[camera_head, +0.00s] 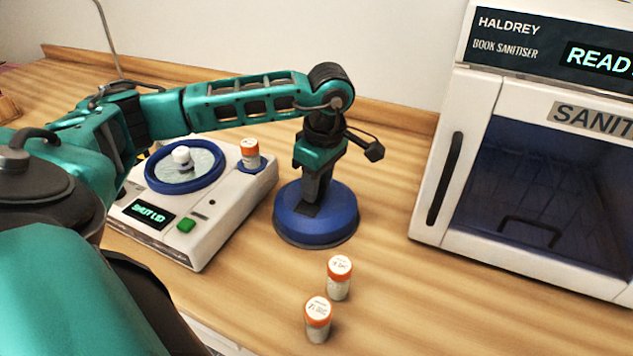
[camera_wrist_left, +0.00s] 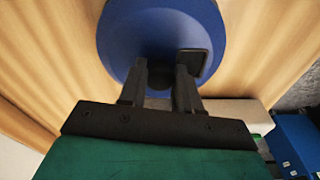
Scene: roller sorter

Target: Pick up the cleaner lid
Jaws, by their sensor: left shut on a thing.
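The cleaner lid (camera_head: 322,225) is a round dark-blue dome to the right of the white cleaner (camera_head: 206,229). It also fills the top middle of the left wrist view (camera_wrist_left: 125,30). My left gripper (camera_head: 314,196) points down at the lid's top and is shut on it; its two dark fingers (camera_wrist_left: 161,80) show close together against the lid in the wrist view. The fingers hide the gripped part. I cannot tell whether the lid touches the table. The cleaner's round blue-rimmed well (camera_head: 217,178) is uncovered, with a white knob inside, and its display reads "SHUT LID". My right gripper is not in view.
An orange-capped bottle (camera_head: 250,155) stands at the cleaner's back right corner. Two more orange-capped bottles (camera_head: 339,280) (camera_head: 318,322) stand on the wooden table (camera_head: 440,310) in front of the lid. A white book sanitiser (camera_head: 480,110) stands at the right.

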